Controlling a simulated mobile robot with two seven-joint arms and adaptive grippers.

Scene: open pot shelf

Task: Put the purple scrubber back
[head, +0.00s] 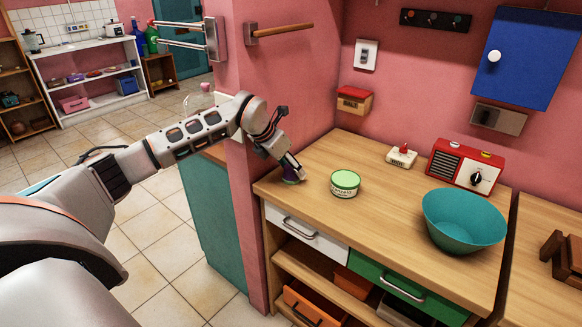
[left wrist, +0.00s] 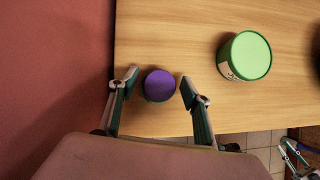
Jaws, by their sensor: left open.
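The purple scrubber (left wrist: 159,85) stands on the wooden counter near its left end. In the head view only a little purple of it (head: 290,181) shows under my left gripper (head: 294,172), which hides the rest. In the left wrist view my left gripper (left wrist: 158,90) is open, one finger on each side of the scrubber, with small gaps between them. It does not grip the scrubber. Part of my right gripper (left wrist: 298,156) shows at the lower right corner of the left wrist view, cut by the edge; its jaws are unclear.
A green-lidded tub (head: 345,183) stands just right of the scrubber, also in the left wrist view (left wrist: 245,56). A teal bowl (head: 463,221), a red radio (head: 464,166) and a small white item with a red top (head: 401,156) stand farther right. The pink wall closes the left side.

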